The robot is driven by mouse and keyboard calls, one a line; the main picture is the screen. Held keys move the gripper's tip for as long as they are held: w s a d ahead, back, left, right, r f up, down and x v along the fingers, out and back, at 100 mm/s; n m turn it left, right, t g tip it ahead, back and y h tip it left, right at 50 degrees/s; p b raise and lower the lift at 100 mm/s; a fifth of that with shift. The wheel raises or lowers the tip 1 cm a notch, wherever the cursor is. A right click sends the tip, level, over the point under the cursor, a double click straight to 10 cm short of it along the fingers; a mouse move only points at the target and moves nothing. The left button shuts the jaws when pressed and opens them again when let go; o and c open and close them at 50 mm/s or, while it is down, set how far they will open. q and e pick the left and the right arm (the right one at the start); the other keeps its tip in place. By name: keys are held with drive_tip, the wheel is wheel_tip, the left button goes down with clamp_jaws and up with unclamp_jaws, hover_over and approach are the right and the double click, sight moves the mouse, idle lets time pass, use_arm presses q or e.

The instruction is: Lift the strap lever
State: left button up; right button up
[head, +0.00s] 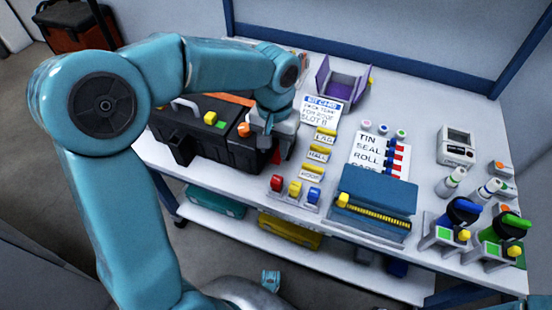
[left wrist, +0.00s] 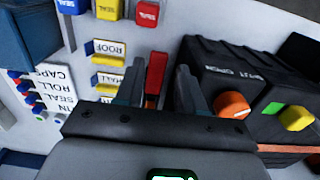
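The red strap lever (left wrist: 155,80) shows in the left wrist view between the two fingers of my left gripper (left wrist: 160,95). The fingers are apart, with a gap visible beside the lever, so the gripper looks open. In the head view, my left gripper (head: 276,150) points down at the right end of the black case (head: 235,150), and a bit of red (head: 276,157) shows beside it. The gripper partly hides the lever there. I cannot tell whether a finger touches it. My right gripper is not in view.
The case carries an orange knob (left wrist: 232,105) and a yellow knob (left wrist: 297,117). Right of it are yellow-tabbed label cards (head: 318,153), red, yellow and blue seal pieces (head: 295,188), a blue box (head: 378,190) and a purple open holder (head: 343,82). Bottles and holders stand far right.

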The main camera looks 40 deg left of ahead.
sight(275, 161)
use_arm(q)
drive_tip(key=shift+f+b, duration=0.4)
drive_tip(key=shift+f, duration=1.5)
